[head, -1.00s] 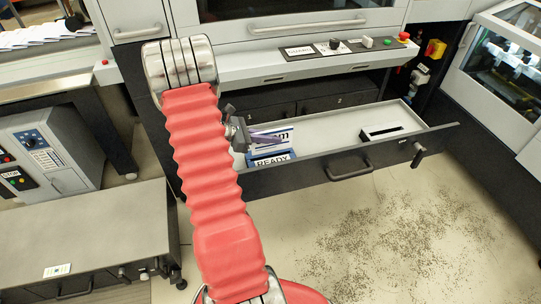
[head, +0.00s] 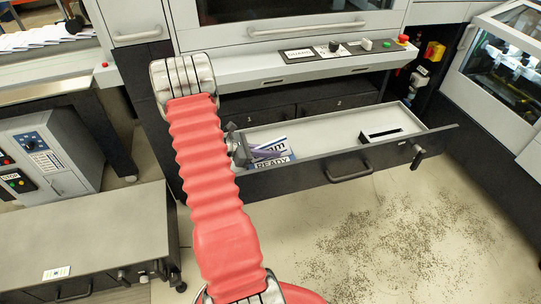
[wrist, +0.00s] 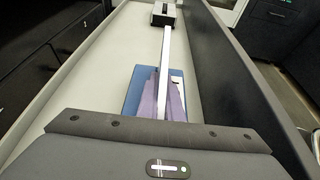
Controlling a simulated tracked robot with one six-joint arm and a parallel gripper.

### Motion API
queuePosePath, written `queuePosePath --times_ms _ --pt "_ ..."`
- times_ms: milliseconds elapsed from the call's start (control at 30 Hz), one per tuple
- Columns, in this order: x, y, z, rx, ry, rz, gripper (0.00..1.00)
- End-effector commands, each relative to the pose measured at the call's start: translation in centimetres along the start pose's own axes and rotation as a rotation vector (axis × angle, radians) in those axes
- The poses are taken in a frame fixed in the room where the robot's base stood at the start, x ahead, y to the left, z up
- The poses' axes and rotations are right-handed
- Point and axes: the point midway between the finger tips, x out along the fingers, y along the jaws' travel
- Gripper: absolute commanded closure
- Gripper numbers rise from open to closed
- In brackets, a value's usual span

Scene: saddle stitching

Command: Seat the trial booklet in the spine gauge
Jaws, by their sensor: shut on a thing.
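The trial booklet (head: 283,146) is a thin white and blue piece with large dark letters. My gripper (head: 272,153) is shut on it, with purple fingers partly covering it in the head view. In the wrist view the booklet (wrist: 167,60) shows edge-on as a narrow white strip between the fingers (wrist: 162,97). A blue holder with a READY label (head: 271,163) lies below the fingers.
The open drawer (head: 318,132) has a dark front with a handle (head: 348,170). Its light floor is bare between the holder and the slotted block. The machine's control panel (head: 335,50) overhangs behind. A low grey cabinet (head: 80,230) stands at left.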

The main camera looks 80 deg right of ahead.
Motion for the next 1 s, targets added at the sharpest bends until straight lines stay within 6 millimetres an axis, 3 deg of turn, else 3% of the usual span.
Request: queuePosePath --times_ms 167,200,467,767,1000 --pt "0.2 -0.4 -0.7 -0.010 0.009 -0.005 1.00" --pt "0.3 -0.4 -0.8 -0.011 0.009 -0.006 0.93" --pt "0.1 -0.3 -0.5 -0.008 0.006 -0.003 0.75" --pt "-0.1 -0.2 -0.4 -0.006 0.004 -0.001 0.75" --pt "-2.4 -0.1 -0.4 -0.006 0.003 0.002 0.75"
